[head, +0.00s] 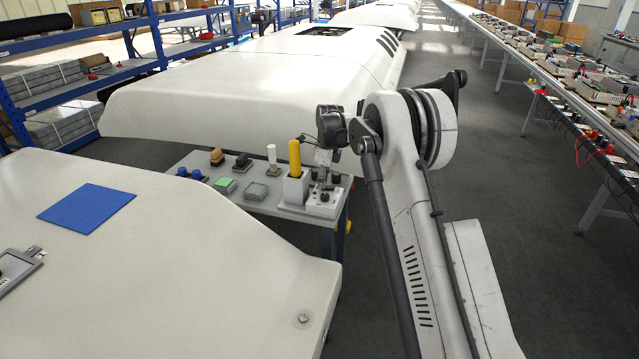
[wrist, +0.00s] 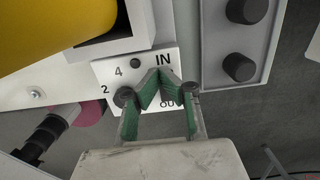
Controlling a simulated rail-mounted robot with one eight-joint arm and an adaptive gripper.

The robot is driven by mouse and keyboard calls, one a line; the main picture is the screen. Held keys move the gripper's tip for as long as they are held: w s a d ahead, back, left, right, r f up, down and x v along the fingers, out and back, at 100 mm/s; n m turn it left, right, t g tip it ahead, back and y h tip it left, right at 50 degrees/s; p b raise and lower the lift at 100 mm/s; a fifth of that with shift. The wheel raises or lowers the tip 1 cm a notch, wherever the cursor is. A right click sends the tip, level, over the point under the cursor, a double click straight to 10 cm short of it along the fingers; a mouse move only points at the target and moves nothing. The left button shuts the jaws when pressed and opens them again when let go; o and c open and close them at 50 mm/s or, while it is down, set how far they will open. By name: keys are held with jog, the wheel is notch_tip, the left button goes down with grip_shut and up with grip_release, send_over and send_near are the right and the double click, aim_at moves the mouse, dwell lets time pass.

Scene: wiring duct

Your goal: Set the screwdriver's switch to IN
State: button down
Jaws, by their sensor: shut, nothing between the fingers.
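The yellow screwdriver (head: 294,158) stands upright in a pale holder (head: 294,190) on the small table; its thick yellow body (wrist: 55,30) fills the upper left of the wrist view. A small dark round part (wrist: 135,63) sits on the plate between 4 and IN. My gripper (wrist: 159,78) is shut and empty in front of the plate, its green-padded fingers partly covering OUT. I cannot make out the switch's setting. In the head view my gripper is small, just above the table's right end.
A grey box with two black knobs (wrist: 238,67) lies right of the plate. The small table (head: 245,205) also holds a green button block (head: 226,185) and several other controls. Large white panels (head: 150,260) stand in front and behind. Open floor lies to the right.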

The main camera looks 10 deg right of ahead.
jog(key=shift+s+d, duration=0.1)
jog(key=shift+d, duration=0.05)
jog(key=shift+s+d+r, duration=0.3)
jog(key=shift+d, duration=0.2)
notch_tip(320, 180, up, 14)
jog(key=w+a+p, duration=0.1)
jog(key=a, duration=0.1)
dwell(0.5)
jog(key=shift+w, duration=0.1)
